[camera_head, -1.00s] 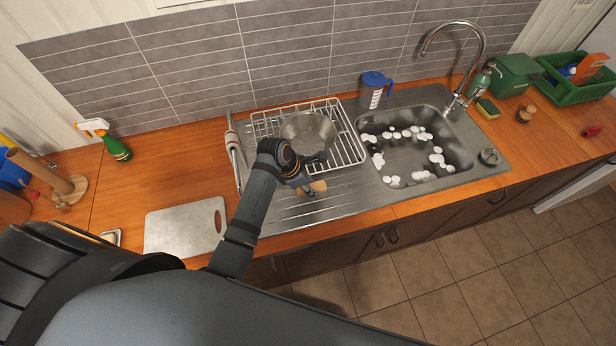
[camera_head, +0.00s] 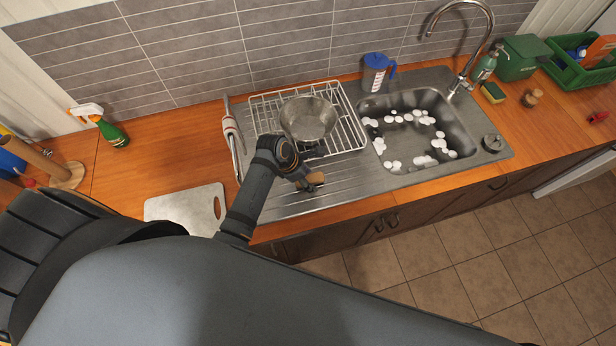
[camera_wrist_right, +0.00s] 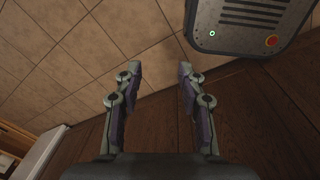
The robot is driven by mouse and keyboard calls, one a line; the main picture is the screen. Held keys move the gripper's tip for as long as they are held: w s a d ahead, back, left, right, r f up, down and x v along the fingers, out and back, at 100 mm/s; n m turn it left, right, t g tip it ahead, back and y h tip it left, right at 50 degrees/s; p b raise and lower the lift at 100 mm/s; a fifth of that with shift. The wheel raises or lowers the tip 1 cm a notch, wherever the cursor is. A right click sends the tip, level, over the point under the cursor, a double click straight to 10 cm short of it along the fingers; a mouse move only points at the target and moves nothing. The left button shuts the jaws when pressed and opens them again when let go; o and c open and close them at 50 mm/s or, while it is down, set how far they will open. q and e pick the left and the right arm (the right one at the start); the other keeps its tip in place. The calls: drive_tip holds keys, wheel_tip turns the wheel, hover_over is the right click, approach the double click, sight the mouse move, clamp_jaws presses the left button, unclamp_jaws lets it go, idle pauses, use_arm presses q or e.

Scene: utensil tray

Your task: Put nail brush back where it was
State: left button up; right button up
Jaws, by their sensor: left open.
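A small tan wooden-looking piece (camera_head: 316,178), likely the nail brush, shows at the fingers of my left gripper (camera_head: 305,182), above or on the drainboard. The gripper hides part of it; I cannot tell whether it touches the board. My left gripper is open, in front of the dish rack. Another small brown wooden object (camera_head: 532,98), perhaps a brush, is on the counter right of the sink. My right gripper (camera_wrist_right: 160,76) is open and empty in the right wrist view, with floor and dark cabinet wood behind it.
The dish rack (camera_head: 350,132) holds a metal bowl (camera_head: 308,118). The sink (camera_head: 402,104) has several white round pieces inside. A blue-lidded jug (camera_head: 375,75) stands behind. A sponge (camera_head: 493,92) and green crate (camera_head: 580,75) are right; a cutting board (camera_head: 180,207) is left.

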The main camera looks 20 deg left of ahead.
use_arm(q)
drive_tip(key=shift+w+a+r, duration=0.1)
drive_tip(key=b+v, duration=0.1)
drive_tip(key=v, duration=1.1)
drive_tip(key=shift+b, duration=0.3)
use_arm(e)
drive_tip(key=shift+w+f, duration=0.7)
drive_tip(key=shift+w, duration=0.35)
drive_tip(key=shift+w, duration=0.2)
